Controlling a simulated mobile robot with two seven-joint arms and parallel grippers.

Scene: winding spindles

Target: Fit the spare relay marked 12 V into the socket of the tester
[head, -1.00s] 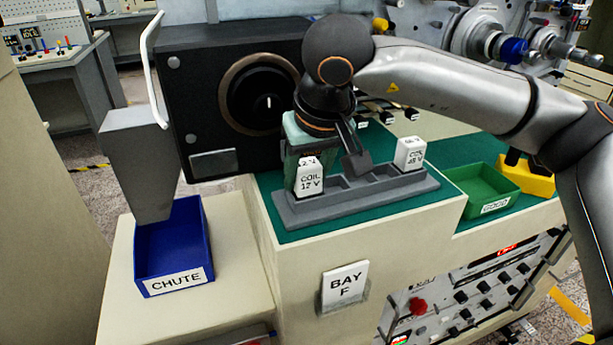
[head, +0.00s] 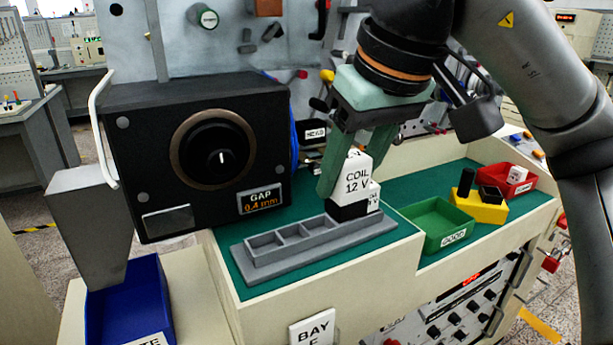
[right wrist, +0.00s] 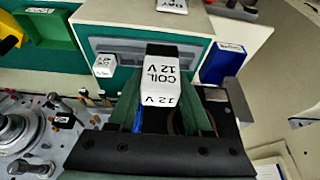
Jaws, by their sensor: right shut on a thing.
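The white relay marked COIL 12 V (head: 358,172), with a black base, is held upright between the green fingers of my right gripper (head: 352,160). It is in front of the right end of the grey rack (head: 262,270) in the head view and appears raised. The relay also shows in the right wrist view (right wrist: 161,88). A second white relay (head: 374,196) is partly hidden behind it; it shows apart from it in the right wrist view (right wrist: 104,65). A black box (head: 140,130) has a dial and a display reading GAP 0.4 mm. I cannot make out the tester's socket for certain. My left gripper is not in view.
A green bin (head: 437,225) stands right of the rack. Beyond it are a yellow block (head: 480,211) with black parts on it and a red bin (head: 528,184). A blue chute bin (head: 108,300) is at the lower left. Green bench top is bare around the rack.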

